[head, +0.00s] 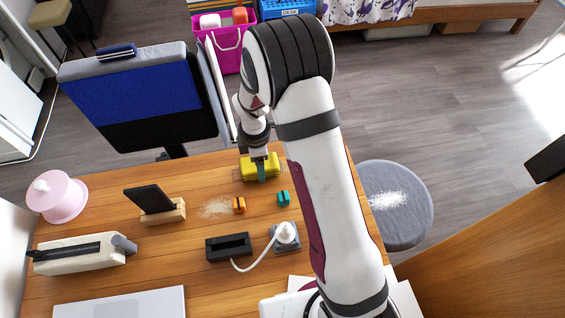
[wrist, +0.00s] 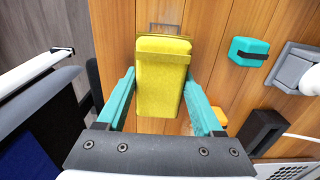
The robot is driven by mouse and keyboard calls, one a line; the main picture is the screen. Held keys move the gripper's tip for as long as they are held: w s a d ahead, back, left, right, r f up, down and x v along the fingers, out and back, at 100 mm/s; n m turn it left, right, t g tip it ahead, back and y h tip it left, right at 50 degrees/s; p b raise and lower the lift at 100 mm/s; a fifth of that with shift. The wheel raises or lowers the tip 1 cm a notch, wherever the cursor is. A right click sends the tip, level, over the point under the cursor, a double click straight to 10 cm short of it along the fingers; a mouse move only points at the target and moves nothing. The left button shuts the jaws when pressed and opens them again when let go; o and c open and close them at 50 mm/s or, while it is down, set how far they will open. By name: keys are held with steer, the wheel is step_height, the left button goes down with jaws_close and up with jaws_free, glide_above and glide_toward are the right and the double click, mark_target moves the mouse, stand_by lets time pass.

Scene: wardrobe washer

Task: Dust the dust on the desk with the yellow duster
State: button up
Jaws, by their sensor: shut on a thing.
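The yellow duster (head: 258,164) is near the back edge of the wooden desk (head: 215,275). It also fills the middle of the wrist view (wrist: 162,85). My gripper (head: 262,174) reaches down to it, with teal fingers on both sides of the duster, shut on it. I cannot tell whether the duster touches the desk. A pale patch of dust (head: 215,208) lies on the desk, in front and to the left of the duster. It is mostly hidden in the wrist view.
An orange block (head: 239,205) and a teal block (head: 283,198) stand near the dust. A black holder (head: 228,247), a charger with cable (head: 286,235) and a phone stand (head: 155,205) are nearby. A blue-black chair (head: 140,95) is behind; a grey stool (head: 400,225) bears white powder.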

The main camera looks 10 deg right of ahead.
mark_target(238, 175)
steer(key=a, duration=0.6)
stand_by(0.4)
steer(key=d, duration=0.6)
steer(key=shift+d, duration=0.1)
steer(key=d, duration=0.5)
steer(key=shift+d, duration=0.4)
steer(key=shift+a, duration=3.05)
